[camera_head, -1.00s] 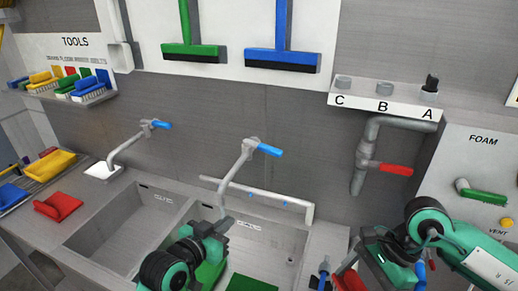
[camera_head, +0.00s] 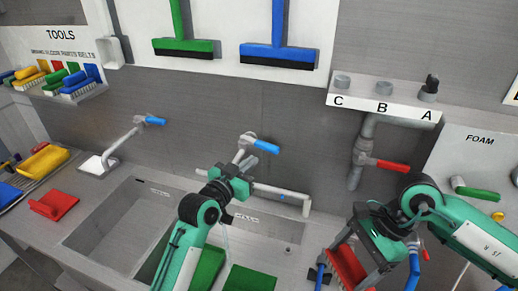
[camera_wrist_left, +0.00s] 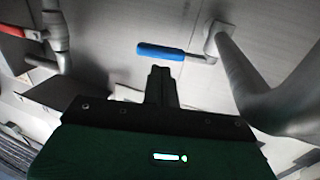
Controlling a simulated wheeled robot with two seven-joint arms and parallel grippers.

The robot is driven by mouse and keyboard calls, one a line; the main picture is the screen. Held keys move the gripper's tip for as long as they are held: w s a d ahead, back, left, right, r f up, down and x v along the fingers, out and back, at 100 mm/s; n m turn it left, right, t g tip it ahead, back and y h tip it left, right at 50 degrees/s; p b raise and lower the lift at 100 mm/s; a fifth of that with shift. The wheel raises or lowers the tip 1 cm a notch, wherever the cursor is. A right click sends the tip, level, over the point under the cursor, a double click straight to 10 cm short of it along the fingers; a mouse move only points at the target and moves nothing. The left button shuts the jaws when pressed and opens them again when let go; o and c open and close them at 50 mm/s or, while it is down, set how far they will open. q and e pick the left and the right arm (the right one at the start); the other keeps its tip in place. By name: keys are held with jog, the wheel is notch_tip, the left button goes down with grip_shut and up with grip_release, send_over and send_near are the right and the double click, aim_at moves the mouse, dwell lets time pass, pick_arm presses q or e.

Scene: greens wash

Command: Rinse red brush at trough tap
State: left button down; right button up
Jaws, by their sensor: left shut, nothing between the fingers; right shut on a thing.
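The trough tap has a blue lever (camera_head: 265,146) on the wall above the double trough (camera_head: 128,190); my left arm hides much of its spout. My left gripper (camera_head: 250,166) is shut and empty, just below the lever in the head view. In the left wrist view its closed fingers (camera_wrist_left: 161,84) point at the blue lever (camera_wrist_left: 160,51), with a small gap showing in the picture; I cannot tell if they touch. The red brush (camera_head: 346,268) is at the right of the trough, held in my right gripper (camera_head: 358,262), which is shut on it and partly hides it.
A second blue-levered tap (camera_head: 130,140) stands at the left. A pipe with a red lever (camera_head: 390,165) is on the right wall under the A-B-C shelf (camera_head: 384,105). Green boards (camera_head: 250,279) lie in the right basin.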

aim_at(265, 149)
pick_arm(q)
jog(key=p+x, duration=0.1)
jog(key=x, duration=0.2)
jog(key=shift+w+d+r+p, duration=0.1)
jog(key=shift+w+p, duration=0.2)
jog(key=shift+w, duration=0.1)
pick_arm(e)
notch_tip(265, 149, up, 2)
jog(key=shift+w+a+r, duration=0.1)
pick_arm(q)
jog(key=shift+w+d, duration=0.35)
jog(key=shift+w, duration=0.05)
pick_arm(e)
jog(key=shift+r, duration=0.15)
